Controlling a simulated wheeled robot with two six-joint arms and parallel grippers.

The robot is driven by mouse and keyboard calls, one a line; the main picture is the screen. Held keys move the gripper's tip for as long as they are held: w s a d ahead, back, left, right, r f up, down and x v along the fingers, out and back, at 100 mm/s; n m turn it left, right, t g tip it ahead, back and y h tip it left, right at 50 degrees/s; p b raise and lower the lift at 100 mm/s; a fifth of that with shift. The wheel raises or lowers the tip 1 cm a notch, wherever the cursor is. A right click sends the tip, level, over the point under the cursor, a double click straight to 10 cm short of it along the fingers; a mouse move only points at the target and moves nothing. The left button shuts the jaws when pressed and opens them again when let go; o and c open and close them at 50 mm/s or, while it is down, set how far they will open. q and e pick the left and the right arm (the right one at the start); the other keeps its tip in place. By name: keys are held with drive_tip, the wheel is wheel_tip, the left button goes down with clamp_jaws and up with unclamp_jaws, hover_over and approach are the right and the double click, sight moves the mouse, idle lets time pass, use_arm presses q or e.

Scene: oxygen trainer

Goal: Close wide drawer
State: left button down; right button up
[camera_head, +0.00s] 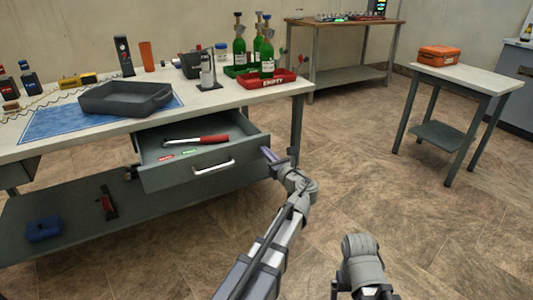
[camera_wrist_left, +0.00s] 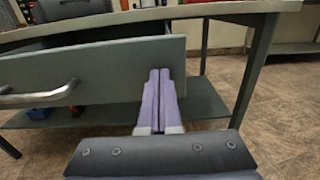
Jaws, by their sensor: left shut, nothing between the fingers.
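The wide drawer (camera_head: 190,175) stands pulled out under the workbench, with its silver bar handle (camera_head: 213,167) on the front. Inside it lie a red-handled tool (camera_head: 200,140) and small coloured tags. My left gripper (camera_head: 268,154) is shut and empty, its fingertips at the right end of the drawer front. In the left wrist view the purple fingers (camera_wrist_left: 159,95) are together, in front of the drawer face (camera_wrist_left: 100,70) near its right edge. I cannot tell whether they touch it. My right arm shows at the bottom, but its gripper is out of view.
The workbench top (camera_head: 215,98) holds a dark tray (camera_head: 125,100), green bottles (camera_head: 266,55) and a red tray (camera_head: 268,82). A lower shelf (camera_head: 80,215) lies beneath the drawer. A small side table (camera_head: 465,77) stands at the right. The floor (camera_head: 370,190) between is clear.

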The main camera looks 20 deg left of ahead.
sight(236, 129)
use_arm(q)
drive_tip(key=x, duration=2.4)
drive_tip(key=shift+w+a, duration=0.15)
drive_tip(key=shift+w, duration=0.15)
drive_tip(key=shift+w+a, duration=0.2)
drive_tip(key=shift+w+a, duration=0.1)
use_arm(e)
drive_tip(key=shift+d, duration=0.1)
use_arm(q)
drive_tip(key=v, duration=1.5)
use_arm(e)
drive_tip(key=shift+d, duration=0.45)
